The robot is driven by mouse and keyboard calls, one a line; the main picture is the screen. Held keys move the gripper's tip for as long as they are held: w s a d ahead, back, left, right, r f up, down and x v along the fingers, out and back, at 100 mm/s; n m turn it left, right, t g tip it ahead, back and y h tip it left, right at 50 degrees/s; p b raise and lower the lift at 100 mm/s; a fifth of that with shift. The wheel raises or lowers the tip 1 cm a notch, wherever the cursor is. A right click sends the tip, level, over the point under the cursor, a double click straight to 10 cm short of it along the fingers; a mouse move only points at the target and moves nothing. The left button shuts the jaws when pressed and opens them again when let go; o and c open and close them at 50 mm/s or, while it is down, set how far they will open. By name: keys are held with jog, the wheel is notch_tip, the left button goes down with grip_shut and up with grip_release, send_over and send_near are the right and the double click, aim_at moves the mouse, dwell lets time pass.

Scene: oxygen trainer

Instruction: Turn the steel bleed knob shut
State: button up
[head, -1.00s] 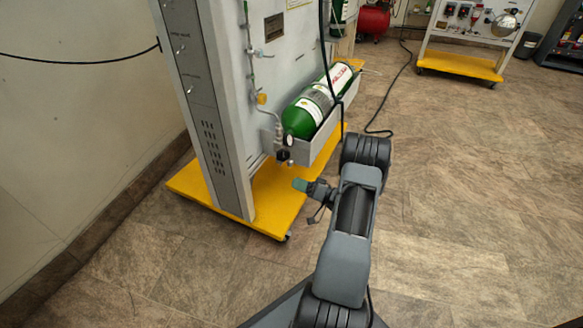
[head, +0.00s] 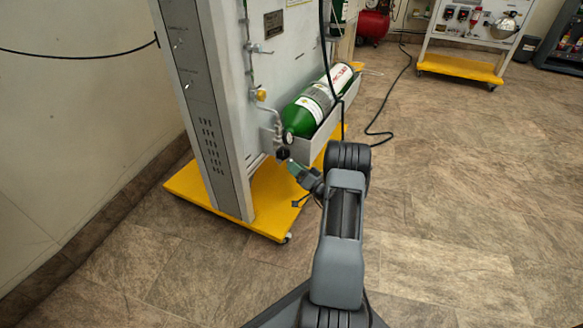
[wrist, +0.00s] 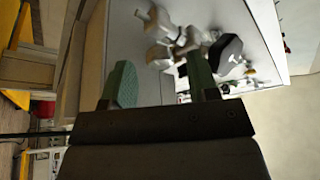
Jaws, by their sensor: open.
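My gripper (head: 294,168) is low beside the valve end of the green cylinder (head: 305,114), with its fingertips close under a black knob (head: 283,153). In the wrist view my gripper (wrist: 160,82) is open, with one greenish finger on each side and a gap between them. Pale steel fittings (wrist: 160,52) show in and above that gap; one looks like the bleed knob, but I cannot be sure which. The black knob (wrist: 229,54) shows just right of the right finger. I cannot tell whether a finger touches anything. In the head view the steel knob cannot be made out.
The grey trainer panel (head: 285,55) stands on a yellow base (head: 262,215) at the left. A yellow knob (head: 260,95) and thin piping are above the cylinder valve. A black cable (head: 372,122) runs behind my arm.

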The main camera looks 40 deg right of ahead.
jog(key=shift+x, duration=1.2)
jog(key=shift+c, duration=0.5)
jog(key=c, duration=0.8)
